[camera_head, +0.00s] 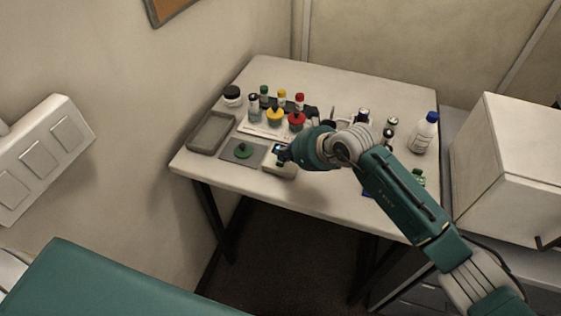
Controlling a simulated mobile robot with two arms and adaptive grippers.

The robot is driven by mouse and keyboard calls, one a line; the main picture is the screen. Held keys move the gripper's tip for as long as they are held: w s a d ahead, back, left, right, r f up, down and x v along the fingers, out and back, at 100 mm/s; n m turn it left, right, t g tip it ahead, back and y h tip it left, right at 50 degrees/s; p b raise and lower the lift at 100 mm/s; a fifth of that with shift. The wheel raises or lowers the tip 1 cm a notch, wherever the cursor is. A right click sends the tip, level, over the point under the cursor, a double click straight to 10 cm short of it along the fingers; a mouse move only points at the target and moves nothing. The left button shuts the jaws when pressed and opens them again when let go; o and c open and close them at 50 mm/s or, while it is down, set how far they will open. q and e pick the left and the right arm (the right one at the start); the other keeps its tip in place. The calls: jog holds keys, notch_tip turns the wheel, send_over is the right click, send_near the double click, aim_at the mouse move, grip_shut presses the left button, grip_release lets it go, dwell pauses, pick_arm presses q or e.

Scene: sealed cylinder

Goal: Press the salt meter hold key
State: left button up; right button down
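The salt meter appears to be the small pale device (281,170) near the front edge of the white table. A small dark and blue patch, perhaps its display, shows at its upper left. My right arm comes in from the lower right, and its gripper (284,157) is directly over the device, pointing left and down. The gripper and wrist cover much of the device, so I cannot make out the hold key. Whether the fingertips touch it, and whether they are open or shut, is too small to tell. My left gripper is not in view.
A grey tray (211,147) and a grey mat (232,158) with a green knob-like item lie left of the device. Several bottles with coloured caps stand behind it. A white bottle with a blue cap (424,133) stands at right. A white box (510,165) is beyond the table.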

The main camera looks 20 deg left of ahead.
aim_at(284, 163)
jog(key=shift+f, duration=0.1)
dwell(0.3)
jog(key=shift+f+b, duration=0.3)
jog(key=shift+b, duration=0.2)
jog(key=shift+f+b, duration=0.4)
dwell(0.4)
jog(key=shift+r, duration=0.1)
jog(key=shift+r+p, duration=0.4)
jog(key=shift+r, duration=0.25)
jog(key=shift+r+p, duration=1.35)
jog(key=shift+r, duration=1.2)
